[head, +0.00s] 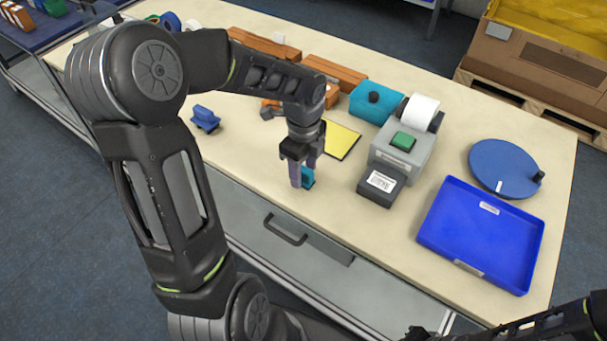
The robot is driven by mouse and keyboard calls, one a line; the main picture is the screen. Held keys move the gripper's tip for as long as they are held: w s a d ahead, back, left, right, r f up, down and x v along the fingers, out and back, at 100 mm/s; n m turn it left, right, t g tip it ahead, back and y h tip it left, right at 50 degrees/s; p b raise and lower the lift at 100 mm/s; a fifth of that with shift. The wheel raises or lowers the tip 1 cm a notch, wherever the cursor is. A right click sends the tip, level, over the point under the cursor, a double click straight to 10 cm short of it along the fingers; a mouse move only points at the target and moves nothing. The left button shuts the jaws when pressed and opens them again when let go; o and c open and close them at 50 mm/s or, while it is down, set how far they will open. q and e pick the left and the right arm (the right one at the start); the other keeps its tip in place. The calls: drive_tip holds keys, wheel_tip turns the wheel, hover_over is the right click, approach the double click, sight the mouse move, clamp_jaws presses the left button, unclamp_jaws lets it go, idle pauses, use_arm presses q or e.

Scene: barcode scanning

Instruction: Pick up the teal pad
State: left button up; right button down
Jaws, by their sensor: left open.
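A small teal pad (308,178) stands on the table near its front edge, partly hidden by my left gripper. My left gripper (302,180) points down at it from above, with its fingers open and low around or just beside the pad. I cannot tell whether either finger touches it. Part of my right arm shows at the bottom right, but its gripper cannot be made out.
A yellow sheet (342,141) lies behind the left gripper. A grey label printer (404,150), black scanner-like block (381,187), teal box (376,102), blue tray (482,233) and blue turntable (503,168) stand to the right. A blue stamp-like object (205,118) is at left.

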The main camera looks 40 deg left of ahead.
use_arm(q)
clamp_jaws()
idle(0.5)
